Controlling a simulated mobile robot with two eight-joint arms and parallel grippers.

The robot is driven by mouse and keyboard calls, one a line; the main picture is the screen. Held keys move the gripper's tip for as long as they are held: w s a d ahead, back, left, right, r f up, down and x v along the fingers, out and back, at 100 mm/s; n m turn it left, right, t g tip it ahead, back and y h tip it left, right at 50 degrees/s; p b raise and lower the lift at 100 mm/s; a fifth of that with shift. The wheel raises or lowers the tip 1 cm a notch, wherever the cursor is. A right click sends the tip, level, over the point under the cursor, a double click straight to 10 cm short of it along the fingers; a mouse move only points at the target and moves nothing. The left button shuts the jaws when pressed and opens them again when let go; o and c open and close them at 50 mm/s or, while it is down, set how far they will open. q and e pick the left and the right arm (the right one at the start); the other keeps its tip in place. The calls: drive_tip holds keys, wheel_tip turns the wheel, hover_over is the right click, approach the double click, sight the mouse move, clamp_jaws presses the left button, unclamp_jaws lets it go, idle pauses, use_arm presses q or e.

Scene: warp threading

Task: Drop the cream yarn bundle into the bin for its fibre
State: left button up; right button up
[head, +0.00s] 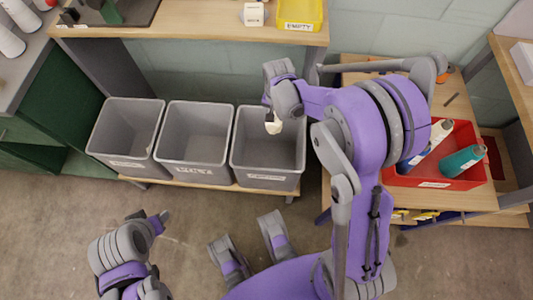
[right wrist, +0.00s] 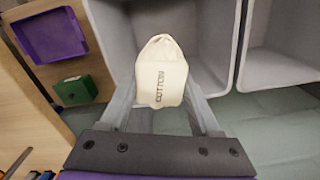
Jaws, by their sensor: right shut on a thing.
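The cream yarn bundle (head: 273,127) is a small cloth bag, and its print reads COTTON in the right wrist view (right wrist: 160,70). My right gripper (head: 269,108) is shut on it, with one finger on each side in the right wrist view (right wrist: 160,112). The bundle hangs over the right-hand grey bin (head: 268,181), near that bin's left side in the head view. The middle bin (head: 193,169) and left bin (head: 123,162) stand beside it. All three have front labels too blurred to read surely. My left gripper (head: 152,219) is low at the left; its jaw opening is unclear.
A red tray (head: 433,183) with several spools stands on the wooden bench at the right. A yellow EMPTY tray (head: 300,14) sits on the shelf above the bins. In the right wrist view, a purple tray (right wrist: 49,35) and a green box (right wrist: 75,90) lie at the left.

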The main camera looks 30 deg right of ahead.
wheel_tip(320, 180, down, 5)
drive_tip(key=b, duration=0.3)
drive_tip(key=shift+f, duration=0.15)
drive_tip(key=o, duration=1.4)
wheel_tip(320, 180, up, 11)
drive_tip(key=p, duration=0.2)
drive_tip(key=shift+p, duration=0.35)
